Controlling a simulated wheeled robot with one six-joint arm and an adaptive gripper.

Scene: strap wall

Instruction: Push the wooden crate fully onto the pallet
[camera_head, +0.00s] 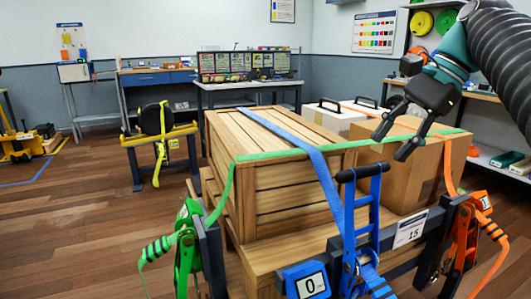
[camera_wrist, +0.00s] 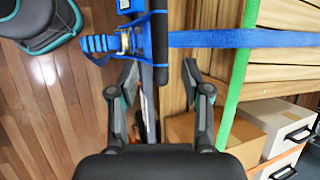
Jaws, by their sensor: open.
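The wooden crate (camera_head: 285,195) is a slatted box, with a blue strap (camera_head: 300,145) over its top and a green strap (camera_head: 290,152) across it. It rests on a wooden platform (camera_head: 262,262), which looks like the pallet; most of it is hidden, so I cannot tell whether the crate is fully on. My gripper (camera_head: 394,140) is open and empty, above the cardboard box to the right of the crate. In the wrist view my gripper (camera_wrist: 160,75) has its fingers apart, with the blue ratchet handle beyond them; the crate (camera_wrist: 285,70) is to the right.
The cardboard box (camera_head: 395,180) and pale cases (camera_head: 335,118) stand beside the crate. Green (camera_head: 187,250), blue (camera_head: 362,235) and orange (camera_head: 465,240) ratchets hang along the dark front rail (camera_head: 405,245). Wooden floor (camera_head: 100,225) is clear at left.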

